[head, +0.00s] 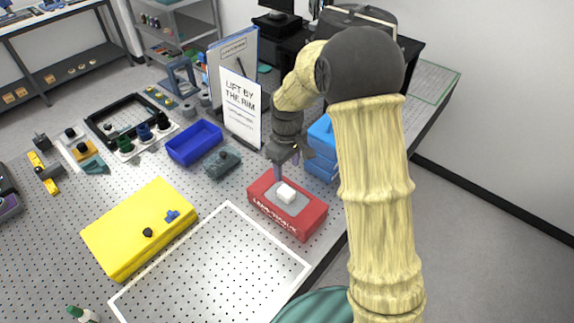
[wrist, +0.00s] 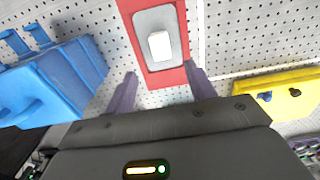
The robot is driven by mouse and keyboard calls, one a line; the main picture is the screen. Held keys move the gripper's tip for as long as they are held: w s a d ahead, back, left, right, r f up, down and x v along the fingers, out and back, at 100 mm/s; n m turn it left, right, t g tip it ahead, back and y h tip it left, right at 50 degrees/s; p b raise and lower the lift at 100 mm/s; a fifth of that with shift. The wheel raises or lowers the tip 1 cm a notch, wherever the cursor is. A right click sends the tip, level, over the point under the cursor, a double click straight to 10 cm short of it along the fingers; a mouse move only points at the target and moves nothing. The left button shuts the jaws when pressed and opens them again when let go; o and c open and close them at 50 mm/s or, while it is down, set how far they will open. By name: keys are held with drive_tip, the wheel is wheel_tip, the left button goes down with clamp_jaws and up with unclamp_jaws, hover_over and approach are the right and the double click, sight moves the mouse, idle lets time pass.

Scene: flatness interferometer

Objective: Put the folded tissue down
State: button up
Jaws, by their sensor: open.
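The folded tissue (head: 285,193) is a small white block lying on the grey top patch of a red box (head: 308,222). In the wrist view the tissue (wrist: 159,45) sits on the grey patch, ahead of and between my fingers. My gripper (head: 290,168) is just behind and above the red box in the head view. In the wrist view my gripper's two purple fingers (wrist: 161,85) are spread wide with nothing between them. I cannot tell the exact height of the fingertips above the box.
A white-framed area (head: 215,270) of the perforated table is empty. A yellow case (head: 130,235) lies left, a blue tray (head: 194,143) behind it. A sign (head: 241,108) stands behind my gripper. Blue boxes (head: 322,150) stand close to my arm.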

drive_tip(key=s+d+r+m+t, duration=0.1)
drive_tip(key=s+d+m, duration=0.3)
drive_tip(key=s, duration=0.5)
drive_tip(key=s+d+r+m+t, duration=0.1)
drive_tip(key=s+d+r+m, duration=0.3)
drive_tip(key=s, duration=0.5)
drive_tip(key=d+m, duration=0.1)
drive_tip(key=d, duration=0.1)
drive_tip(key=shift+d+r+t, duration=0.25)
drive_tip(key=shift+d+t, duration=0.05)
drive_tip(key=shift+f, duration=0.1)
drive_tip(key=shift+f+b, duration=0.35)
drive_tip(key=shift+b, duration=0.1)
